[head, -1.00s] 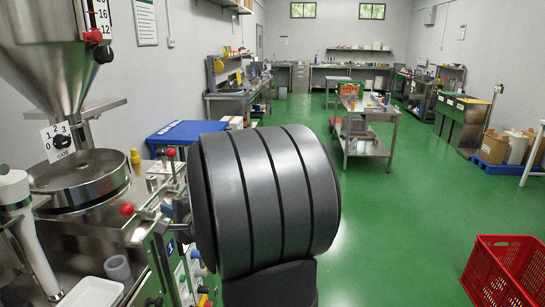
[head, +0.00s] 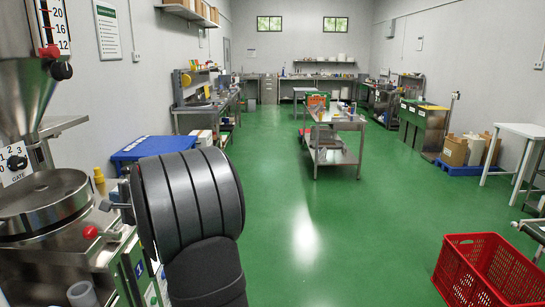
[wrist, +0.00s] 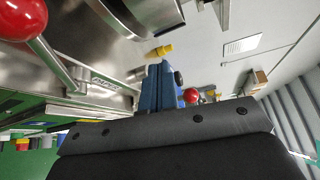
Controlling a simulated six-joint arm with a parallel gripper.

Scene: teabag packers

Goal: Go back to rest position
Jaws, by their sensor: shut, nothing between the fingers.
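My gripper (wrist: 159,68) shows in the wrist view as blue fingers close together, standing out from a dark bolted body along the bottom. The fingers are shut with nothing seen between them. A red ball knob (wrist: 25,16) on a metal lever is at the upper left, and a smaller red knob (wrist: 191,95) is just right of the fingers. In the head view my dark ribbed arm joint stands left of centre, beside the steel filling machine (head: 45,205); the fingers cannot be made out there.
A blue-topped stand (head: 150,146) is behind my arm. A steel cart (head: 338,125) stands mid-room. A red crate (head: 490,268) is on the floor at lower right, near a white table (head: 522,131). The green floor (head: 290,215) between is clear.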

